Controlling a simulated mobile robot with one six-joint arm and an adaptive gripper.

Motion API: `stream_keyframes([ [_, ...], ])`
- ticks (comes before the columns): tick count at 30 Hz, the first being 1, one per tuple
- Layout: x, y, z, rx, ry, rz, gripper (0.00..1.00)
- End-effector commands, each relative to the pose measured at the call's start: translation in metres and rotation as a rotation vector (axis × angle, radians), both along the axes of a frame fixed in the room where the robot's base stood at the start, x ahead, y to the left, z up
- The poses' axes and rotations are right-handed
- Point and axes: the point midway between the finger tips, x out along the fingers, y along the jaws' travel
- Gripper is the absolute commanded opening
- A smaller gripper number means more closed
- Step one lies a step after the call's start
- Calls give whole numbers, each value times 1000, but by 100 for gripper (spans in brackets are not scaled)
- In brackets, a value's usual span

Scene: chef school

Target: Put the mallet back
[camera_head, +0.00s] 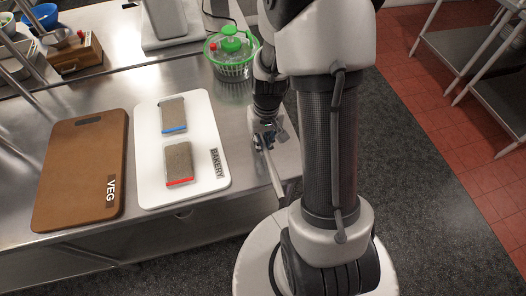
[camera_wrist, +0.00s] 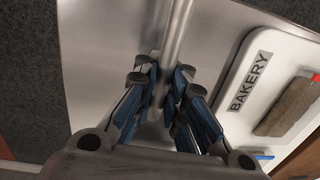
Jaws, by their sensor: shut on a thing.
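My gripper (camera_head: 266,138) is over the right end of the steel counter, partly hidden by my own arm. It is shut on the mallet (camera_head: 273,172), seen as a slim metal shaft slanting down from the fingers towards the counter's front edge. In the wrist view the mallet (camera_wrist: 178,30) shows as a grey metal bar running up from between the blue-padded fingers of my gripper (camera_wrist: 168,85). The mallet's far end runs out of that view. I cannot tell whether it touches the counter.
A white BAKERY board (camera_head: 211,180) with two sponge-like blocks lies left of my gripper. A brown VEG board (camera_head: 60,180) lies further left. A green-lidded salad spinner (camera_head: 231,72) stands behind. A wooden box (camera_head: 76,57) sits at the back left. Bare counter surrounds the boards.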

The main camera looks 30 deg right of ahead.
Motion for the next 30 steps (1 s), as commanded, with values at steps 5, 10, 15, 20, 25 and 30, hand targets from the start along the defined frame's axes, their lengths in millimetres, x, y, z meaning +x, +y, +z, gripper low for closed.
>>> stream_keyframes([
  [5, -1, 0, -25, 1, 4, 1, 0],
  [10, 0, 0, -42, 1, 2, 0, 0],
  [15, 0, 0, -40, 0, 0, 1, 0],
  [20, 0, 0, -44, 0, 0, 1, 0],
  [25, 0, 0, -43, 1, 2, 1, 19],
  [30, 0, 0, -43, 1, 2, 1, 30],
])
